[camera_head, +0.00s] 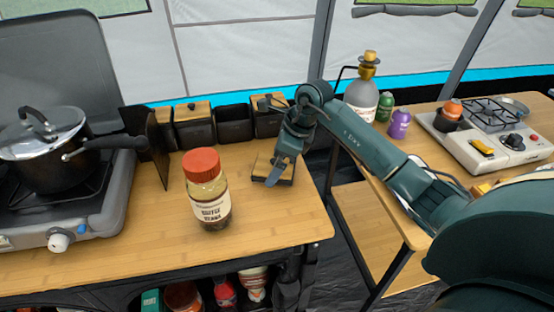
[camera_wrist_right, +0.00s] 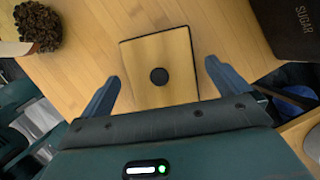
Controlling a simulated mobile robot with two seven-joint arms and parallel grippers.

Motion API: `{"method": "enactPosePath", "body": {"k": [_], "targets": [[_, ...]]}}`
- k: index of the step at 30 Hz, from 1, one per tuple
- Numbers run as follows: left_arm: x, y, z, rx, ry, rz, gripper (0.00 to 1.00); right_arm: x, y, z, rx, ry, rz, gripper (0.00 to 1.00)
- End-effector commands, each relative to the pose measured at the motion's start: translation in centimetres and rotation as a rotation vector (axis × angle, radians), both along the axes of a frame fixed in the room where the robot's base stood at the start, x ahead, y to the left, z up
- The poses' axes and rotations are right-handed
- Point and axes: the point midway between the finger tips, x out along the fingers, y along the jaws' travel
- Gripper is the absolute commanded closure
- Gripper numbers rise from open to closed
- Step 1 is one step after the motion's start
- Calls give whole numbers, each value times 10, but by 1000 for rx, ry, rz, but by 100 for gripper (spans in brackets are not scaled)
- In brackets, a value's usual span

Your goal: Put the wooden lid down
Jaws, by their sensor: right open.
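The wooden lid (camera_head: 262,165) is a square wooden plate with a dark edge. It lies flat on the wooden counter, near its right end. In the right wrist view the lid (camera_wrist_right: 160,55) shows a round black knob in its middle. My right gripper (camera_head: 273,175) points down at the lid. Its fingers are open, one on each side of the lid's near part in the wrist view, with visible gaps to the lid. My left gripper is not in view.
A black container without a lid (camera_head: 235,125) stands behind, between lidded ones (camera_head: 193,123). A red-capped coffee jar (camera_head: 208,190) stands left of the lid. A stove with a pot (camera_head: 45,150) is at far left. A dark SUGAR container (camera_wrist_right: 293,28) is close by.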

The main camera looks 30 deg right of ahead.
Motion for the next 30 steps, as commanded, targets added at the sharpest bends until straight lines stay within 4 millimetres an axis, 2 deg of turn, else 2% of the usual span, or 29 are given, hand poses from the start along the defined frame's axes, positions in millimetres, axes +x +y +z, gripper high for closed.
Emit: {"method": "enactPosePath", "body": {"k": [15, 21, 30], "targets": [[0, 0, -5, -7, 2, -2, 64, -22, -31, 93, -3, -4, -1, 0], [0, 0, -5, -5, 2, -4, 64, -27, -36, 107, -2, -1, -1, 0], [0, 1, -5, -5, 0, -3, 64, -27, -37, 109, -2, -1, -1, 0]]}}
